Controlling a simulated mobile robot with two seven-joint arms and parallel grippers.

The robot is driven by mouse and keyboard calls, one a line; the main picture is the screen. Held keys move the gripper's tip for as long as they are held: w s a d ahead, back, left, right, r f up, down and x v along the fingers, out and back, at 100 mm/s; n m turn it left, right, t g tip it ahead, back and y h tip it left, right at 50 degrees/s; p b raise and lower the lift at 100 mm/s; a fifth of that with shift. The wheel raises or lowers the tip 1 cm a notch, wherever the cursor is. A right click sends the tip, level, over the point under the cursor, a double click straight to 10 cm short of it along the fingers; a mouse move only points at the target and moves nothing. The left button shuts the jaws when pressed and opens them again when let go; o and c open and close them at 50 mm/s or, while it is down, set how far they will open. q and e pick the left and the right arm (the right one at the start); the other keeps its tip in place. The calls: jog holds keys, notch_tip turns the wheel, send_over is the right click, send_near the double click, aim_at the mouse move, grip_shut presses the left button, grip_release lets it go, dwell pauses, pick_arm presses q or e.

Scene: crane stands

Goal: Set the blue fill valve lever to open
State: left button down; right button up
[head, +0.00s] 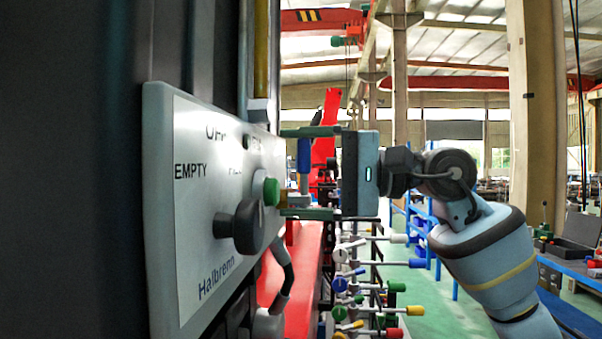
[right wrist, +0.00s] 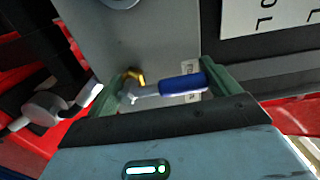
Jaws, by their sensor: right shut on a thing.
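The blue fill valve lever (head: 304,156) stands roughly upright in the head view, just right of the control panel's edge. In the right wrist view the blue handle (right wrist: 182,84) lies sideways, with a metal stem and a small brass part at its left. My right gripper (head: 284,172) points left, one finger above the lever and one below. In the right wrist view the fingers of the right gripper (right wrist: 170,85) span the handle and its stem end, and the handle's tip meets the right finger. My left gripper is not in view.
The grey panel (head: 190,280) at the left carries a black knob (head: 240,226), a green button (head: 271,191) and the word EMPTY. A rack of valves with coloured handles (head: 360,285) stands below my right gripper. A blue shelf (head: 420,235) stands farther back.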

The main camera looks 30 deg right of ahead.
jog(key=o, duration=1.2)
jog(key=shift+c, duration=0.2)
jog(key=shift+s+d, duration=0.2)
jog(key=shift+d, duration=0.2)
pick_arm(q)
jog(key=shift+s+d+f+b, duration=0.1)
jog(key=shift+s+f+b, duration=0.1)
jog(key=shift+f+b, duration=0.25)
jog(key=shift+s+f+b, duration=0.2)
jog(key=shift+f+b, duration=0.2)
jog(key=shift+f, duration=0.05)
pick_arm(e)
jog(key=v, duration=0.7)
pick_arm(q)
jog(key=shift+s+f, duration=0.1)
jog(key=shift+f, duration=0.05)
